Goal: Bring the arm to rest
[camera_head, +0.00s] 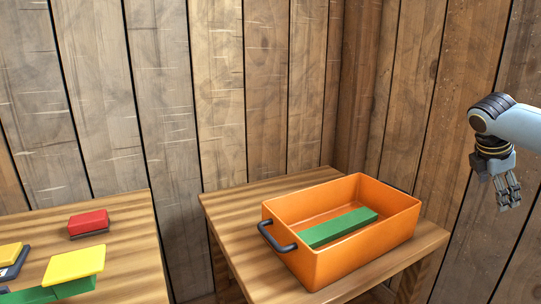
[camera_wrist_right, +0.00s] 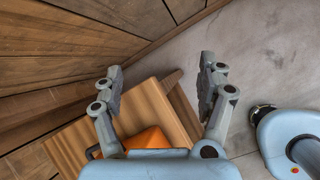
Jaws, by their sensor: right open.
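My right gripper (camera_head: 508,192) hangs at the right edge of the head view, to the right of the orange crate and above it, touching nothing. In the right wrist view its two fingers (camera_wrist_right: 160,80) are spread apart with nothing between them. My left gripper is in neither view.
An orange crate (camera_head: 375,248) with a black handle stands on a wooden table (camera_head: 225,205), a green block (camera_head: 340,228) inside. A second table (camera_head: 135,215) at left holds a red block (camera_head: 88,222), yellow pieces (camera_head: 74,264) and green pieces. Wooden walls stand behind.

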